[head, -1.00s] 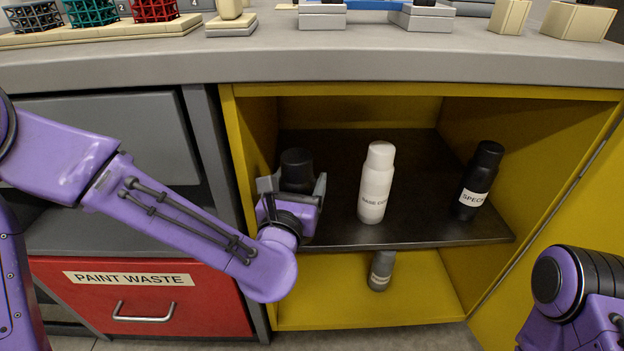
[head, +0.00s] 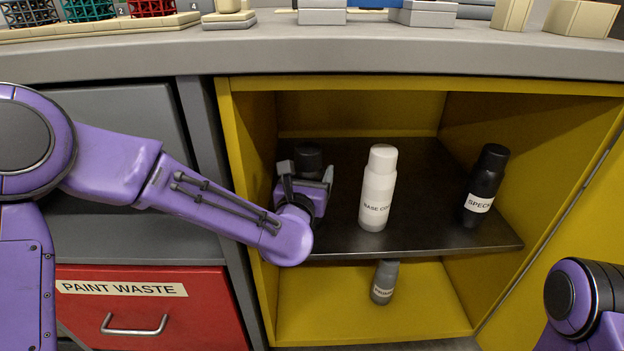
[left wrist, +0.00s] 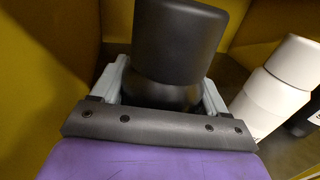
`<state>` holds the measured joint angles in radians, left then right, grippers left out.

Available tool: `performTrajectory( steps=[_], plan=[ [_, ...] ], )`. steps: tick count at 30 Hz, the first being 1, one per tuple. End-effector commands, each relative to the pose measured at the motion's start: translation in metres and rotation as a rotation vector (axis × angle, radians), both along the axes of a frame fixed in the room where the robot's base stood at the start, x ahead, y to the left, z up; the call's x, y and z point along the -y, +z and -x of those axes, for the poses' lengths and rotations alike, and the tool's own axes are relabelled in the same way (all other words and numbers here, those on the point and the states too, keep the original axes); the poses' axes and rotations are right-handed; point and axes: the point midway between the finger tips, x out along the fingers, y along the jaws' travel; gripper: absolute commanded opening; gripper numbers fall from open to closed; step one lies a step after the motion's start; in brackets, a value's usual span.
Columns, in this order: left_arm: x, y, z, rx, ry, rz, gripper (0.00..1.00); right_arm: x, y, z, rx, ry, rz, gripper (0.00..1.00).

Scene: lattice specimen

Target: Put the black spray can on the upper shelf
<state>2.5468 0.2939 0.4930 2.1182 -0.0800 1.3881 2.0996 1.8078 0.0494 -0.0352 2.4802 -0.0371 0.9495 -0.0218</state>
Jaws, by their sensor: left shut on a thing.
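The black spray can (head: 308,155) is at the left of the upper shelf (head: 425,215) in the yellow cabinet. My left gripper (head: 306,174) is shut on it, with the fingers on either side of it. In the left wrist view the can (left wrist: 180,40) stands up between the pale fingers of my left gripper (left wrist: 160,90). Its lower part is hidden by the gripper, so I cannot tell whether it touches the shelf. My right gripper is out of view.
A white can (head: 378,190) stands right of the gripper, and a labelled black can (head: 485,185) stands further right. A grey can (head: 384,282) stands on the cabinet floor (head: 430,305). The yellow left wall (head: 242,165) is close beside my left gripper.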

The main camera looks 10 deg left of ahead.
Motion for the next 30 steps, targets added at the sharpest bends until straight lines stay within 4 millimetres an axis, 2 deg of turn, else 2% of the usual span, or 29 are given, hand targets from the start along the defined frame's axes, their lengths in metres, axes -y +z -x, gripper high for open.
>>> performTrajectory(
  steps=[10,11,12,13,23,26,30],
  plan=[
    [0.0,-0.003,0.0,0.002,0.0,0.002,0.28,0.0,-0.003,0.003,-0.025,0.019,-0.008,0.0],
    [0.0,-0.003,0.0,0.001,0.0,0.001,0.8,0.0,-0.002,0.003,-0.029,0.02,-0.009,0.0],
    [0.0,-0.002,0.0,0.001,0.0,0.001,0.93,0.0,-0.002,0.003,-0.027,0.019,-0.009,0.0],
    [0.0,-0.002,0.0,0.0,0.0,0.001,0.99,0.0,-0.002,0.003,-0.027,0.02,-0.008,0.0],
    [0.0,0.002,0.0,0.001,0.0,0.0,0.99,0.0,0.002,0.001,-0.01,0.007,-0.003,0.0],
    [0.001,0.003,0.016,-0.002,-0.002,0.001,0.99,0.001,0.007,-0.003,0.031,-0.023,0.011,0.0],
    [0.002,0.004,0.053,-0.003,-0.002,0.002,0.99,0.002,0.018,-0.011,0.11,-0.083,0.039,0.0]
  ],
)
